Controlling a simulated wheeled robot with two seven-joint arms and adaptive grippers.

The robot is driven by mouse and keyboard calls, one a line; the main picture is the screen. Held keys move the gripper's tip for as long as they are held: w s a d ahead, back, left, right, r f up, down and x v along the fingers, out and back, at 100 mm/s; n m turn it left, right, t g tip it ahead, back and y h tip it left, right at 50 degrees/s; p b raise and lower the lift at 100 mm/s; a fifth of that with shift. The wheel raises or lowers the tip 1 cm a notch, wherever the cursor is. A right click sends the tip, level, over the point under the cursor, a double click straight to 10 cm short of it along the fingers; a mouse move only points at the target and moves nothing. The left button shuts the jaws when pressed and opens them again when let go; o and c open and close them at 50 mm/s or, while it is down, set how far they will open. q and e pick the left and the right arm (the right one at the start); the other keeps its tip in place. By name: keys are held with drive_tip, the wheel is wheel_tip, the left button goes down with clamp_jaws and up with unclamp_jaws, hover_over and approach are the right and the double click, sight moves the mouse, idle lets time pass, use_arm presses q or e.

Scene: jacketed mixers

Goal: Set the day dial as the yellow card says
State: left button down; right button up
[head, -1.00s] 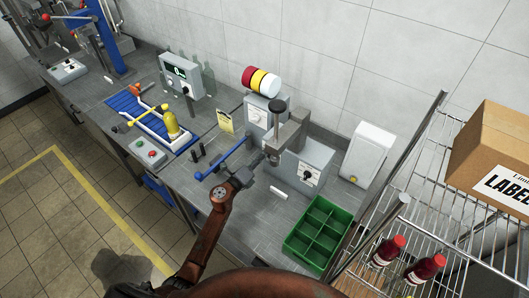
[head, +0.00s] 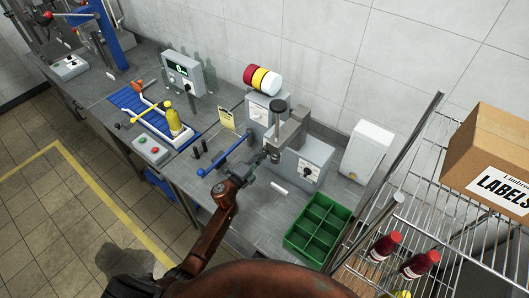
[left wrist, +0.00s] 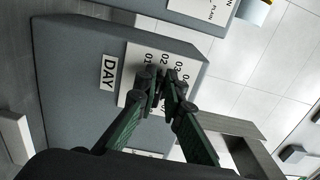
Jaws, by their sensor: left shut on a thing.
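In the left wrist view, a grey box (left wrist: 75,115) carries a DAY label (left wrist: 108,72) and a white dial plate (left wrist: 133,65) with numbers from 01 upward. My left gripper (left wrist: 163,92) is shut in front of this plate, on the day dial's knob, which its fingers mostly hide. I cannot tell which number the knob points to. In the head view, the box (head: 321,158) stands right of the left gripper (head: 268,156), with another black dial (head: 308,172) uncovered. The yellow card (head: 227,118) stands at the back, too small to read. My right gripper is not in view.
A bracket with a black knob (head: 278,105) rises close to the left gripper. A blue bar (head: 226,157) lies left of it. A green divided tray (head: 318,224) and wire shelf (head: 440,205) are at right.

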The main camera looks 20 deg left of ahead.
use_arm(q)
drive_tip(key=shift+f, duration=0.1)
drive_tip(key=c, duration=2)
unclamp_jaws()
drive_tip(key=shift+c, duration=0.2)
drive_tip(key=shift+s, duration=0.1)
drive_tip(key=v, duration=1.2)
